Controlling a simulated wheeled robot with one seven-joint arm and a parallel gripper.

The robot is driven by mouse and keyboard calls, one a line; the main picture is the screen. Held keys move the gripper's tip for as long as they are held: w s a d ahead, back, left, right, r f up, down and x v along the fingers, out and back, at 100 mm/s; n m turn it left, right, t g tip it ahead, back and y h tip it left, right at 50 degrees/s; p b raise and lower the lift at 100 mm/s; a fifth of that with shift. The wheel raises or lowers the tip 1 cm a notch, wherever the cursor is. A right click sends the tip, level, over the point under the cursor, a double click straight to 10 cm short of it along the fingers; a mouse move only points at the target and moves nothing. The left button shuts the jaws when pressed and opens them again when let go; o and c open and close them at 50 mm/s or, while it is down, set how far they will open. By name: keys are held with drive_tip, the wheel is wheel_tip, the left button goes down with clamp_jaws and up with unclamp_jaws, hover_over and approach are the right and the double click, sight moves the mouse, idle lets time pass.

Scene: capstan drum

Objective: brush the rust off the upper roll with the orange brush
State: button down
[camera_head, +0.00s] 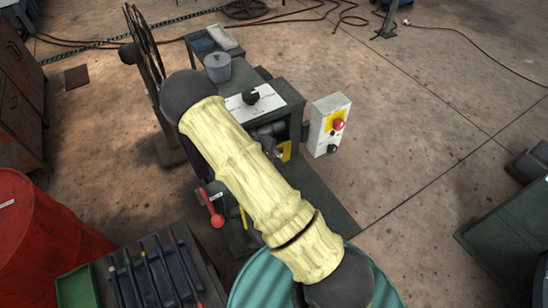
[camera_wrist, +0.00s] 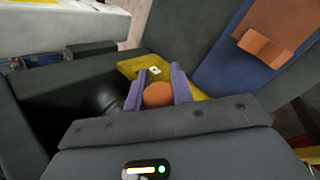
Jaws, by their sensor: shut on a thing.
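My gripper (camera_wrist: 157,88) shows in the wrist view as two purple fingers. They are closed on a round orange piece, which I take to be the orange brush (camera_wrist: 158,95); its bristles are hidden. A dark rounded shape (camera_wrist: 103,96) lies just left of the fingers, perhaps a roll; whether the brush touches it I cannot tell. In the head view, grey rolls (camera_head: 268,131) show in the machine's opening, partly covered by my pale-sleeved arm. Which one is the upper roll, and any rust on it, I cannot make out. My gripper is mostly hidden there behind my arm.
A yellow plate (camera_wrist: 130,68) stands close behind the fingers. A control box (camera_head: 326,124) with a red button is right of the machine. A red-knobbed lever (camera_head: 212,208) is left of my arm. A grey pot (camera_head: 217,67) stands behind. The floor at right is mostly open.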

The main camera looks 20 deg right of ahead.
drive_tip(key=shift+w+a+p, duration=0.1)
drive_tip(key=shift+w+p, duration=0.3)
drive_tip(key=shift+w, duration=0.15)
drive_tip(key=shift+w+d+b, duration=0.15)
drive_tip(key=shift+d+b, duration=0.35)
drive_tip(key=shift+d, duration=0.5)
drive_tip(key=shift+w+d+b, duration=0.1)
drive_tip(key=shift+d+b, duration=0.35)
drive_tip(key=shift+d, duration=0.55)
drive_tip(key=shift+w+d+b, duration=0.25)
drive_tip(key=shift+d+b, duration=0.05)
drive_tip(key=shift+d, duration=0.7)
drive_tip(key=shift+w+d+b, duration=0.2)
drive_tip(key=shift+d+b, duration=0.05)
drive_tip(key=shift+d, duration=0.75)
